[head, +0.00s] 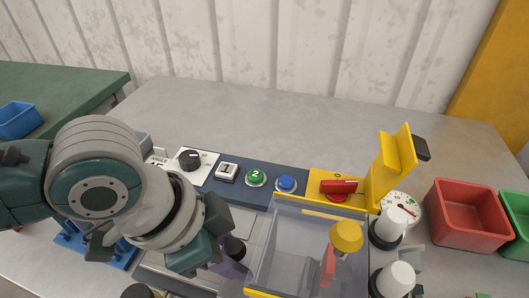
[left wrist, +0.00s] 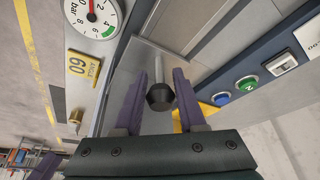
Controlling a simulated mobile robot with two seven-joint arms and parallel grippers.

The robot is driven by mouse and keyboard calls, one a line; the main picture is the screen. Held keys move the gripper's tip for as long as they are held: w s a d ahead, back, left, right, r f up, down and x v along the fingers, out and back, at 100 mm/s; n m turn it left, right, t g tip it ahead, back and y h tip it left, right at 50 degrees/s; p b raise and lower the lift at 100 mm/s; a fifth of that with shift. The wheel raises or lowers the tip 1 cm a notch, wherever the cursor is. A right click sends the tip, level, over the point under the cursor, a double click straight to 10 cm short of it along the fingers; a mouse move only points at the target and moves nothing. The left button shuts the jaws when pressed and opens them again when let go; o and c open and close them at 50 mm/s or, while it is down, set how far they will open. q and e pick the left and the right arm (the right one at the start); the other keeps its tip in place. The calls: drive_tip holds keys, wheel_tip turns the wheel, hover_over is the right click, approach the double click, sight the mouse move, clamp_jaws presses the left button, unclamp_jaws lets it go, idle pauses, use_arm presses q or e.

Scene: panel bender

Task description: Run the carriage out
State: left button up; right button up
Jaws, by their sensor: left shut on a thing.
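My left gripper (head: 232,258) reaches down over the machine from the left, and its purple fingers show in the left wrist view (left wrist: 160,95). It is shut on a black knob (left wrist: 160,98) on a pale rod, with the knob between the fingers. The carriage itself cannot be clearly told apart; grey metal surfaces lie around the knob, partly hidden by my arm. My right gripper is not in view.
A clear cover (head: 300,248) stands just right of the gripper. A yellow post (head: 393,165) and red bin (head: 468,212) stand right.

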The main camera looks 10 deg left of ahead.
use_arm(q)
clamp_jaws()
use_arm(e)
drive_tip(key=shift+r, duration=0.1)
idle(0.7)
